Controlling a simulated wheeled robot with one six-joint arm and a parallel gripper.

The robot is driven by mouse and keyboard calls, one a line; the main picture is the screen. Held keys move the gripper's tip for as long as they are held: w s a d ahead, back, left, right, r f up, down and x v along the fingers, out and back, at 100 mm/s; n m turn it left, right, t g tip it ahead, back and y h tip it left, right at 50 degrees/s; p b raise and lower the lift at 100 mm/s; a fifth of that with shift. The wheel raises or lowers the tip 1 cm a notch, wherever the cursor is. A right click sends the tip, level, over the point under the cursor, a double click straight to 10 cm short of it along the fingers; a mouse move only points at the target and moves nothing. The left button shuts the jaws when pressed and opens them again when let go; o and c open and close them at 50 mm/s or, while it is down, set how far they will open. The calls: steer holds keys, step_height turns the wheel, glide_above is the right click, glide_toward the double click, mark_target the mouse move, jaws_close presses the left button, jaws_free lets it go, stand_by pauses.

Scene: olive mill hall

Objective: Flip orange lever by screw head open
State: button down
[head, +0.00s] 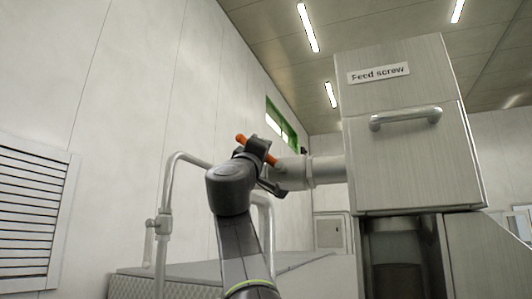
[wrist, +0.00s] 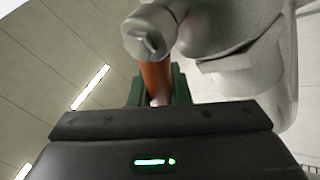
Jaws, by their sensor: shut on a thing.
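The orange lever (wrist: 155,76) shows in the wrist view, running down from a grey pivot boss (wrist: 148,34) on a pale pipe or valve body. In the head view its orange end (head: 241,139) sticks out past my gripper (head: 264,152). My gripper is shut on the lever, beside the pale pipe that leaves the screw head. The jaws and wrist hide part of the lever. The screw head is a grey metal box (head: 405,85) labelled "Feed screw", right of my gripper.
The box has a bar handle (head: 405,117) on its front. A louvred vent (head: 32,215) is on the left wall. A pale flat-topped unit (head: 170,282) lies low behind my arm.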

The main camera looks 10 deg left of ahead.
steer(key=shift+a+f+n+y, duration=0.1)
steer(key=shift+f+n+y, duration=0.05)
steer(key=shift+n+y, duration=0.25)
steer(key=c, duration=1.3)
jaws_free()
steer(key=shift+c, duration=0.2)
